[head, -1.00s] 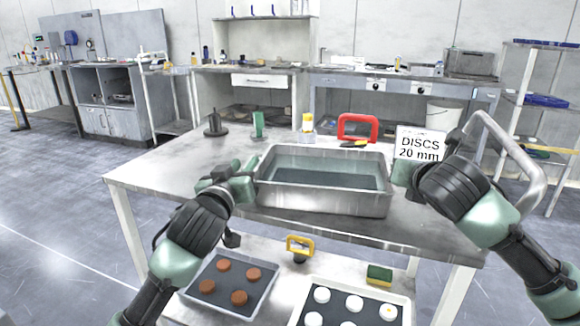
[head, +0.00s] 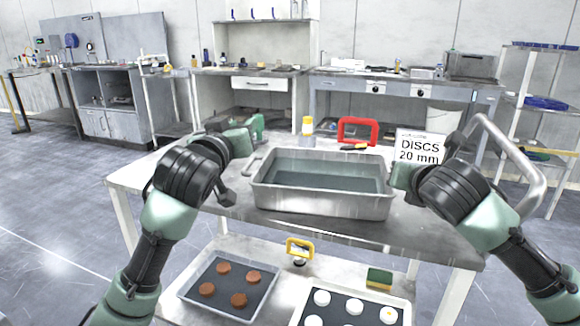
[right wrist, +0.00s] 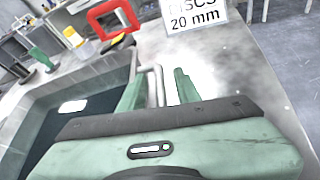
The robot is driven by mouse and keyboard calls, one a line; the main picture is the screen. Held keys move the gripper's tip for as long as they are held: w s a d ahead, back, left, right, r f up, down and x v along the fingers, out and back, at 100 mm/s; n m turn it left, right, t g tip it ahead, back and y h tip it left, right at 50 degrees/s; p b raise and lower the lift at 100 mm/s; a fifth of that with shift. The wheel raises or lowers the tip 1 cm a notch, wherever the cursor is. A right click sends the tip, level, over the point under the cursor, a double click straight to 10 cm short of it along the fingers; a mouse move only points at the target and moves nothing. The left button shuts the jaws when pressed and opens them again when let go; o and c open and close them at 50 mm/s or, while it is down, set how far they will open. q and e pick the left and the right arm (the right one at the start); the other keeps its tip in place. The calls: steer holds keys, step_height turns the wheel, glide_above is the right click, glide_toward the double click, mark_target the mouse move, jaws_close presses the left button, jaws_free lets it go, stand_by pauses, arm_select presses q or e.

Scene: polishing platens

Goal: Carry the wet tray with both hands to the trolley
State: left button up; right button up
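The wet tray (head: 320,203) is a deep metal tray with water in it, level on the metal table. It also shows in the right wrist view (right wrist: 35,105). My left gripper (head: 245,142) is above and left of the tray's bare left handle (head: 250,166), apart from it; its finger gap is not clear. My right gripper (right wrist: 160,90) is at the tray's right end, its two green fingers apart on either side of the right handle (right wrist: 157,80), with a gap visible. I cannot make out a trolley for certain.
A red frame-shaped handle (head: 358,131), a yellow-capped bottle (head: 307,127) and a "DISCS 20 mm" sign (head: 420,147) stand behind the tray. A bent metal tube (head: 515,160) rises at the right. Below are trays of brown discs (head: 262,300) and white discs (head: 403,300).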

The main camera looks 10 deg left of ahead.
arm_select(q)
steer(key=shift+r, duration=0.1)
arm_select(e)
steer(key=v, duration=1.2)
